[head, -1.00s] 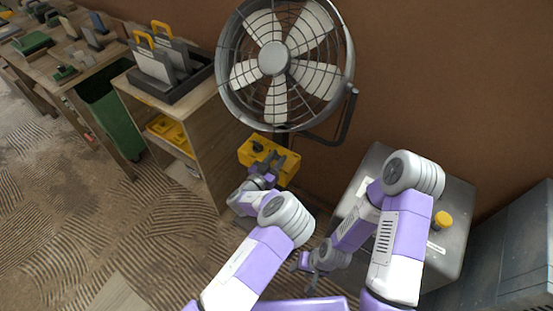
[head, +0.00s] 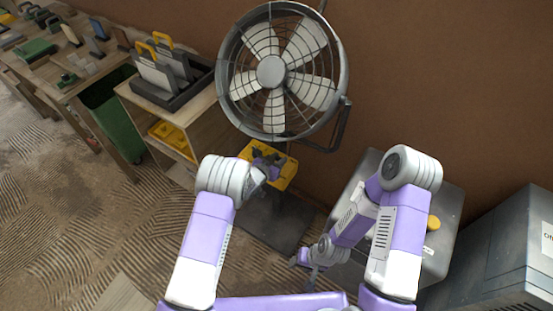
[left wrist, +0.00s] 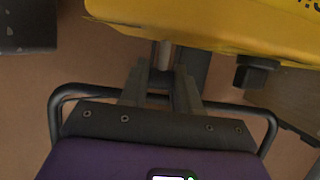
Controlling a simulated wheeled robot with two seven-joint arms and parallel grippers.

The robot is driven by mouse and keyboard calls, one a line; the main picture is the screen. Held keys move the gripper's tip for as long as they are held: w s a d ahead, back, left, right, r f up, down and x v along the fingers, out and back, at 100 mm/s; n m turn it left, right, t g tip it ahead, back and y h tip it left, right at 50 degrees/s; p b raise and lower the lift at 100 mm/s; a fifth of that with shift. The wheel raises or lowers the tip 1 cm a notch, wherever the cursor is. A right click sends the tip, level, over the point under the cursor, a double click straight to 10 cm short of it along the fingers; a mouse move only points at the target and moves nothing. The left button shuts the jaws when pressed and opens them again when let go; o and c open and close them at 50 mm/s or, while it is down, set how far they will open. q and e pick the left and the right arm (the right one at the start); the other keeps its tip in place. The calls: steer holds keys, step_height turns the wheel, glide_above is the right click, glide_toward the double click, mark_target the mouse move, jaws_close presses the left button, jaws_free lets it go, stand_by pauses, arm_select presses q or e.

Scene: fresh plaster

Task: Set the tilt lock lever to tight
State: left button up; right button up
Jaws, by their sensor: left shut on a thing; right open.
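The large grey caged fan (head: 272,72) stands against the brown wall, with a yellow control box (head: 288,172) on its stand below. My left gripper (head: 266,162) is at this box, covering part of its face. In the left wrist view, the yellow box (left wrist: 205,22) fills the top, and my left gripper (left wrist: 160,88) is shut on a short grey rod (left wrist: 163,54), seemingly the tilt lock lever. Its full shape and its setting marks are hidden. A black knob (left wrist: 255,71) sits to the right. My right gripper (head: 304,266) is open and low, away from the fan.
A dark base plate (head: 265,222) lies under the fan. A wooden shelf unit (head: 133,98) with yellow-handled items stands to the left, beside a green bin (head: 112,102). A grey metal cabinet (head: 448,205) and a larger grey box (head: 520,245) stand to the right.

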arm_select(q)
steer(key=shift+w+d+g+y+p, duration=0.3)
steer(key=shift+w+g+y+p, duration=0.25)
steer(key=shift+g, duration=0.35)
steer(key=shift+s, duration=0.1)
steer(key=o, duration=1)
steer(key=shift+p+v, duration=0.8)
steer(key=shift+v, duration=3)
steer(key=shift+d, duration=0.1)
